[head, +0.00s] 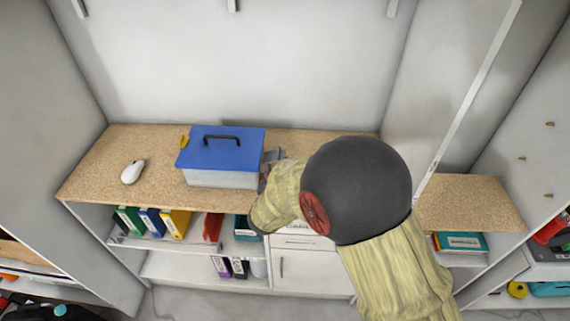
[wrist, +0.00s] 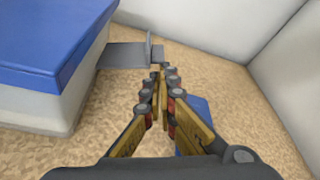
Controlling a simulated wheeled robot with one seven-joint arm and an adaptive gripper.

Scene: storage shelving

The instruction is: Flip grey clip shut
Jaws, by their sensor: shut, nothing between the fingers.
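A box with a translucent white body (head: 222,179) and a blue lid (head: 245,147) with a dark handle stands on the wooden top. The lid lies on the box. The grey clip (head: 273,155) sticks out flat from the box's right side. In the wrist view the grey clip (wrist: 122,55) extends away from the box, with an upright plate at its outer end. My gripper (wrist: 160,72) is shut and empty, its tips close to that outer end; contact cannot be told. In the head view my arm mostly hides the gripper.
A yellow clip (head: 184,141) is at the box's left. A white mouse (head: 132,172) lies further left. A flat blue item (wrist: 197,108) lies on the top beneath my fingers.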

